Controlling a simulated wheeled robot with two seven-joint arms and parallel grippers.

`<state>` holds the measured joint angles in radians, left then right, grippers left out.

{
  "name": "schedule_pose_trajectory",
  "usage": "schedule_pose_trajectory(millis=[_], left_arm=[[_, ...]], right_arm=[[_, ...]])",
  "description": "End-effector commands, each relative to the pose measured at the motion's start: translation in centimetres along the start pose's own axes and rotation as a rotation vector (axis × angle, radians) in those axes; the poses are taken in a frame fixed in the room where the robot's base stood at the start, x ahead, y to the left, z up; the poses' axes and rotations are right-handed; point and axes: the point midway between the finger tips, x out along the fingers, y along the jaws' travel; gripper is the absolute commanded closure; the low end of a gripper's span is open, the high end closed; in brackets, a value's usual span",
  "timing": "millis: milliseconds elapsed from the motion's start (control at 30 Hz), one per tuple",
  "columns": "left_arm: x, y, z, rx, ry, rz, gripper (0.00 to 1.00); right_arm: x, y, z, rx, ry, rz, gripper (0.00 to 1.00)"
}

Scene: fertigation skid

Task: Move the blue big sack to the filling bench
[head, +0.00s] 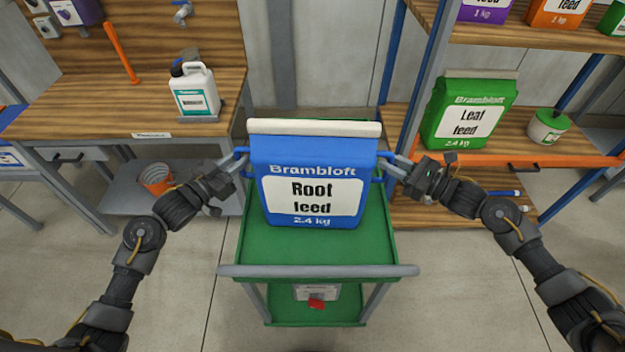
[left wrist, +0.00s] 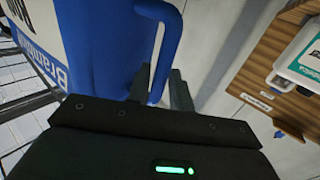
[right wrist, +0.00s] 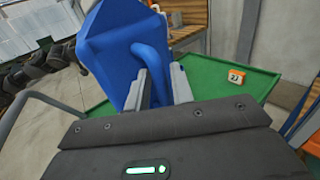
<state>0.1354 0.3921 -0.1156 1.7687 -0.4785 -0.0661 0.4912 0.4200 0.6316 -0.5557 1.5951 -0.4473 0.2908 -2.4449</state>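The blue big sack (head: 315,160), labelled "Brambloft Root feed 2.4 kg", is upright over the green cart (head: 315,248). I cannot tell whether its base touches the tray. It has a blue loop handle on each side. My left gripper (head: 240,163) is shut on the left handle, which shows between the fingers in the left wrist view (left wrist: 158,85). My right gripper (head: 388,170) is shut on the other handle, between the fingers in the right wrist view (right wrist: 157,88). A wooden bench (head: 75,115), possibly the filling bench, stands at left; its label is too small to read.
A white jug (head: 194,92) stands on a grey base near that bench's right end. The bench top left of it is mostly clear. Shelves at right hold a green sack (head: 468,112) and a white-green tub (head: 548,126). The cart's grey handle bar (head: 318,271) is nearest me.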

Motion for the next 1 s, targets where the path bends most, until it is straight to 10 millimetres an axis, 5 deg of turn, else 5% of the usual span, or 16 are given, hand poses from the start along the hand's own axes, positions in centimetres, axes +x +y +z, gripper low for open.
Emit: schedule_pose_trajectory(millis=[433,633,1000], left_arm=[[0.82,-0.03,-0.02,0.0,0.0,0.0,0.78],[0.79,-0.03,-0.02,0.0,0.0,0.0,1.0],[0.78,-0.03,-0.01,0.0,0.0,0.0,1.0]], right_arm=[[0.88,0.0,-0.03,0.0,0.001,0.0,0.77],[0.88,0.0,-0.02,0.0,0.001,0.0,1.0],[0.87,0.0,-0.01,0.0,0.001,0.0,1.0]])
